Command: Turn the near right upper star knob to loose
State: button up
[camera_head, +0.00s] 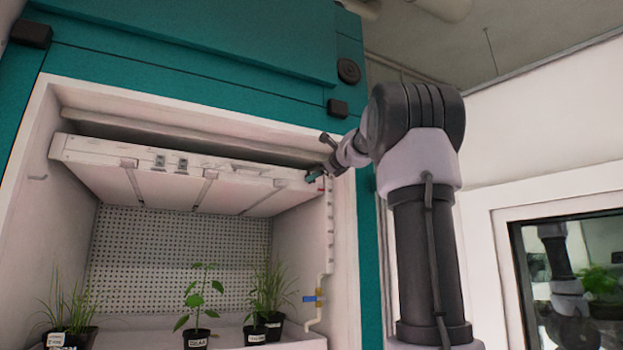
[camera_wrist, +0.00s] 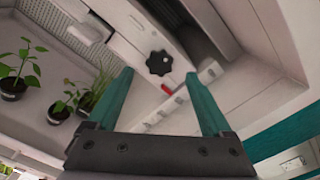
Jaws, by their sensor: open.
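The black star knob (camera_wrist: 158,63) shows in the wrist view on the pale end of the lamp panel, beside a small red mark (camera_wrist: 166,89). My gripper (camera_wrist: 160,73) is open, and its two teal fingers appear on either side of the knob. The knob appears between the fingertips, near their level in the picture; I cannot tell how much depth lies between. In the head view my gripper (camera_head: 314,177) is at the right front corner of the white lamp panel (camera_head: 100,150). The knob cannot be made out there.
The chamber's right wall (camera_head: 343,230) is close beside my gripper, with a white pipe (camera_head: 326,285) and blue valve handle (camera_head: 313,298) below. Potted plants (camera_head: 195,338) stand on the chamber floor. The space between panel and plants is free.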

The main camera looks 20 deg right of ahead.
jog(key=w, duration=0.5)
jog(key=shift+w+a, duration=0.1)
jog(key=shift+w, duration=0.1)
grip_shut()
